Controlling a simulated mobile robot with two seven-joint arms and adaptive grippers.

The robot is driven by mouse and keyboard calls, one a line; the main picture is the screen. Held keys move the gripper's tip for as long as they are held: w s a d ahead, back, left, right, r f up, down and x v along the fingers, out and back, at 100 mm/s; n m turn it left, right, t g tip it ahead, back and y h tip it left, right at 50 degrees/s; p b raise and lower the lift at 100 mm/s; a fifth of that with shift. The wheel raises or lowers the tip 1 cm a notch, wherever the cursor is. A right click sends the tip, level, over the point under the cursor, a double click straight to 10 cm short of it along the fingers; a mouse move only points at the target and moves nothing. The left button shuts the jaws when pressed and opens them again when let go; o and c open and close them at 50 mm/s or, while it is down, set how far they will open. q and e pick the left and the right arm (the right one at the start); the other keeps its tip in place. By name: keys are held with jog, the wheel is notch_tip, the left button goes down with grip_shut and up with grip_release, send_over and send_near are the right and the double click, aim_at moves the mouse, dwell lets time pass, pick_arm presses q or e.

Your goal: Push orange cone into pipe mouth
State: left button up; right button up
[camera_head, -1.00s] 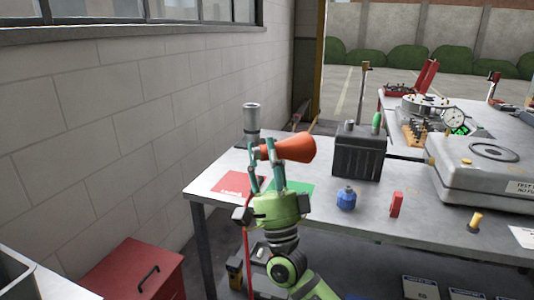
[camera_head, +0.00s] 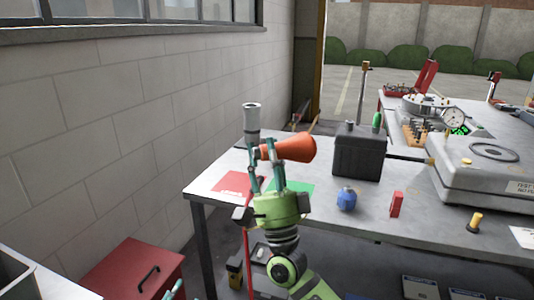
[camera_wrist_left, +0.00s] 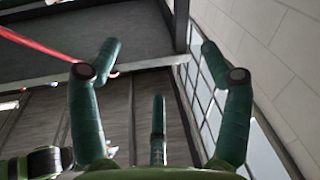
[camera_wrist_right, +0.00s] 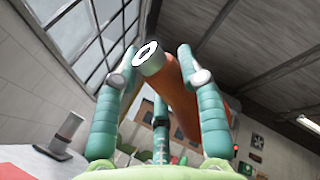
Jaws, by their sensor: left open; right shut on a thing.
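An orange cone (camera_head: 297,148) is held sideways above the table by my right gripper (camera_head: 265,150), its wide end to the right. In the right wrist view the shut fingers (camera_wrist_right: 160,82) clasp the orange body (camera_wrist_right: 181,95). A pale ringed end (camera_wrist_right: 149,56) shows there at its near end. A grey upright pipe (camera_head: 252,120) stands just behind and left of the gripper; it seems to be the grey cylinder (camera_wrist_right: 68,131) in the right wrist view. Cone and pipe look apart. My left gripper (camera_wrist_left: 160,62) is open and empty; a fingertip shows low in the head view (camera_head: 176,288).
A red cabinet (camera_head: 125,270) stands front left. A block wall (camera_head: 110,130) runs along the left.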

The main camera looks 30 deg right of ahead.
aim_at(260, 153)
pick_arm(q)
jog(key=w+d+r+m+g+h, duration=0.2)
jog(key=d+r+m+h, duration=0.15)
jog(key=r, duration=0.95)
jog(key=w+d+r+m+g+h, duration=0.1)
jog(key=d+r+m+g+h, duration=0.3)
jog(key=r, duration=0.8)
jog(key=s+d+r+m+g+y, duration=0.1)
jog(key=s+r+m+g, duration=0.45)
jog(key=r, duration=0.25)
jog(key=s+d+r+m+g+y, duration=0.1)
jog(key=s+r+m+g, duration=0.35)
jog(key=r+g, duration=0.3)
jog(key=shift+t, duration=0.3)
jog(key=shift+s+x, duration=0.1)
jog(key=shift+x, duration=2.3)
jog(key=shift+s+x, duration=0.15)
jog(key=shift+x, duration=2.25)
jog(key=c, duration=1.2)
jog(key=o, duration=1.4)
jog(key=shift+c, duration=0.2)
